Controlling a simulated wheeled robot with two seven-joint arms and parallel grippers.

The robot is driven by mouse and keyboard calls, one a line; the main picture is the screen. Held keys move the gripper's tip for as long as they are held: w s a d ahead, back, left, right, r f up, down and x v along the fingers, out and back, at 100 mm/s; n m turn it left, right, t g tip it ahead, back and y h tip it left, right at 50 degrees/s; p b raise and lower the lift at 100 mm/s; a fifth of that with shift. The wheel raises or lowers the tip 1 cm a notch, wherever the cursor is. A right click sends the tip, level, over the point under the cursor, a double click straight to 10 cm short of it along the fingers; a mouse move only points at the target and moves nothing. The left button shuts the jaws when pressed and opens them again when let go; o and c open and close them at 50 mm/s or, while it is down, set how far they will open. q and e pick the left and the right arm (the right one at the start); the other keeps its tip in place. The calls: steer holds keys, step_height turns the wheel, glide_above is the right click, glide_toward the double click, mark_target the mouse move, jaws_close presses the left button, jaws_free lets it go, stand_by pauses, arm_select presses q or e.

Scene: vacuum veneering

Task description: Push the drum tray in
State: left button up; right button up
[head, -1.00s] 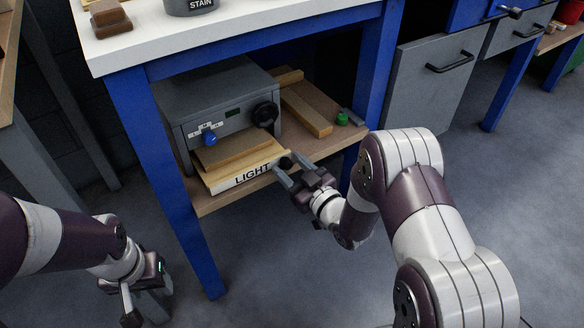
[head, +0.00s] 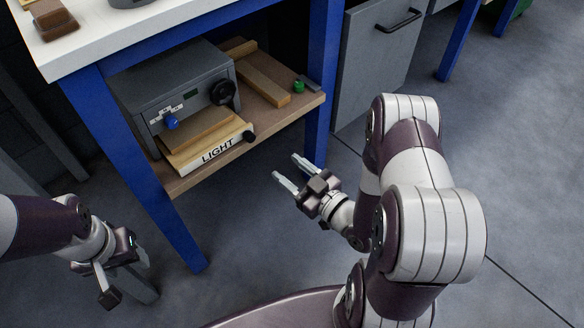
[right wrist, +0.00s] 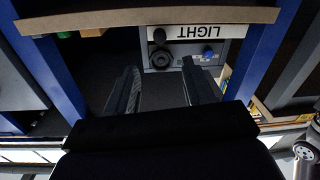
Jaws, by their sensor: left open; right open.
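The drum tray, a pale wooden tray with a white front marked LIGHT (head: 217,149) and a black knob at its right end (head: 249,137), sticks out below the front of a grey box (head: 180,88) on the low shelf. A plain wooden piece (head: 205,131) shows above it. The label shows upside down in the right wrist view (right wrist: 203,32). My right gripper (head: 293,172) is open and empty, pointing toward the tray, apart from it to the right and front. My left gripper (head: 126,287) is open and empty, low in front of the bench's left leg.
The shelf (head: 187,182) hangs between blue bench legs (head: 148,172). A wooden bar (head: 263,80) and a green-topped item (head: 298,86) lie right of the grey box. A grey cabinet (head: 372,65) stands to the right. The floor in front is clear.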

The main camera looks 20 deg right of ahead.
steer(key=shift+r, duration=0.1)
steer(key=c, duration=0.5)
steer(key=m+p, duration=0.2)
steer(key=r+m+p, duration=0.1)
steer(key=m+p, duration=0.1)
steer(key=m, duration=0.1)
steer(key=s+r+m+p, duration=0.1)
steer(key=m+p, duration=0.1)
steer(key=shift+h, duration=0.3)
jaws_close()
steer(key=m+h+p, duration=0.1)
steer(key=m, duration=1.3)
glide_toward(251, 139)
steer(key=x, duration=0.6)
steer(key=shift+d+f, duration=0.1)
steer(key=shift+f, duration=0.1)
steer(key=shift+w+r, duration=0.1)
steer(key=shift+w, duration=0.35)
steer(key=shift+a, duration=0.2)
